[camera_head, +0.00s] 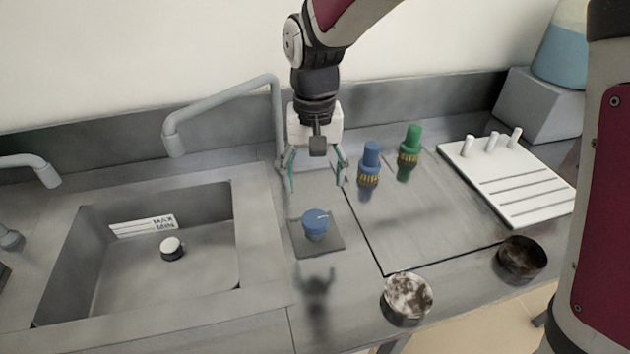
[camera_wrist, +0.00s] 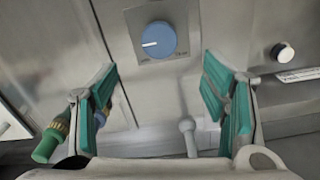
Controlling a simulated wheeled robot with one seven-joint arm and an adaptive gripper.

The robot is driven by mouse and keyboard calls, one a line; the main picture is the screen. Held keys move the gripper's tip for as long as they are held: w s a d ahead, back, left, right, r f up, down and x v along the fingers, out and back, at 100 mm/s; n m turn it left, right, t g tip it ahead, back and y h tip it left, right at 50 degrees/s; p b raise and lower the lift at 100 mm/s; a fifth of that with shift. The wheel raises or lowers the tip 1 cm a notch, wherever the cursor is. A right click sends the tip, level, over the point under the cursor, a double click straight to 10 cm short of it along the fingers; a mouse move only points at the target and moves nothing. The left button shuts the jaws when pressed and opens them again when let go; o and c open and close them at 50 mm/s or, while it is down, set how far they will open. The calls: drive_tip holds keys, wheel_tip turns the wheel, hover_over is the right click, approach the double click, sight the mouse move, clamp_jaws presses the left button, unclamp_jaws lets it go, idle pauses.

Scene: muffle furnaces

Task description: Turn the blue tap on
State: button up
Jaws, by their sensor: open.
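The blue tap (camera_head: 316,222) is a round knob with a light pointer line, on a square grey plate (camera_head: 327,246) right of the sink. In the wrist view the blue knob (camera_wrist: 158,40) shows beyond and between the fingertips, its white line pointing left. My gripper (camera_head: 318,178) is open and empty. It hangs above and behind the knob, pointing down, apart from it. Its green-padded fingers (camera_wrist: 163,95) stand wide apart in the wrist view.
A grey faucet (camera_head: 225,104) rises left of my gripper over the sink (camera_head: 110,285). Blue-capped (camera_head: 371,155) and green-capped (camera_head: 413,135) fittings stand to the right, near a white rack (camera_head: 515,195). Two round dishes (camera_head: 408,298) (camera_head: 521,257) lie near the front edge.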

sight(315, 219)
wheel_tip(315, 219, down, 11)
drive_tip(key=shift+f, duration=0.1)
idle(0.3)
drive_tip(key=c, duration=1.1)
